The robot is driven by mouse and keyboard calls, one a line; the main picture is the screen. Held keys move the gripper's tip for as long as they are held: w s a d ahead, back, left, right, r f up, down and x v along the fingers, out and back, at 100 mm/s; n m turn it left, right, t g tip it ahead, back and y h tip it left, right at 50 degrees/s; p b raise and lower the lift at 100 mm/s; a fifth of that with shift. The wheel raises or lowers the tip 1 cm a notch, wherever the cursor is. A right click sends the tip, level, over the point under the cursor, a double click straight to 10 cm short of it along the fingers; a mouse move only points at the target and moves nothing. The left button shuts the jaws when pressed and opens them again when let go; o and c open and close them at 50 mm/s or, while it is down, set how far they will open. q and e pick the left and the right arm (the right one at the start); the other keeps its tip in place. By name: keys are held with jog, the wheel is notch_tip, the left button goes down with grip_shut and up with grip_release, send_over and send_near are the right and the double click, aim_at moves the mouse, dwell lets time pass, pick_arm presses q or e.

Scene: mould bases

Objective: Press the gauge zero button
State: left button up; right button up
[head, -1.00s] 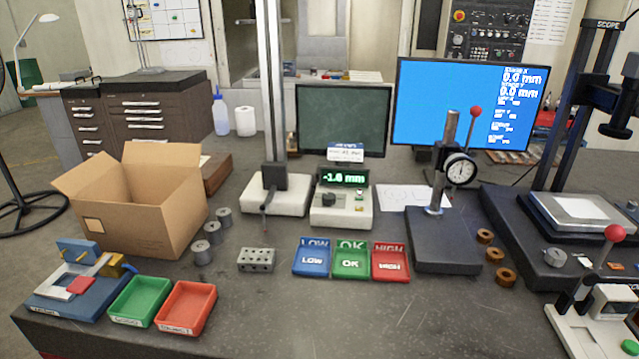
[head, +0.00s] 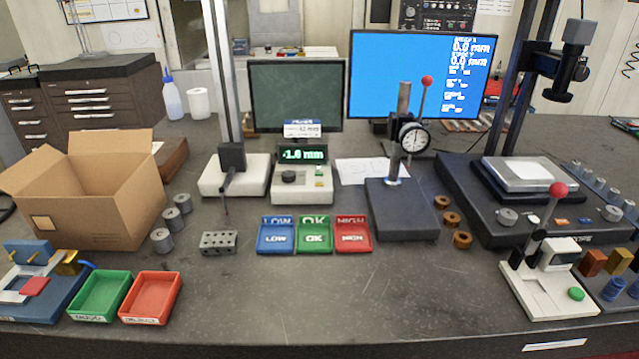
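The gauge readout box (head: 303,184) stands mid-bench in the head view, with a green lit display (head: 303,155) that appears to read -1.6 mm. Its front has a dark round knob (head: 289,176) and small buttons at its right side. They are too small for me to tell which one is the zero button. A gauge stand (head: 235,174) with a tall column and a thin probe stands just left of the box. Neither of my grippers is in view.
Blue, green and red trays (head: 314,235) lie in front of the readout box. A dial gauge stand (head: 402,208) is to its right and a drilled metal block (head: 219,243) to its front left. An open cardboard box (head: 90,195) stands at left. The front middle bench is clear.

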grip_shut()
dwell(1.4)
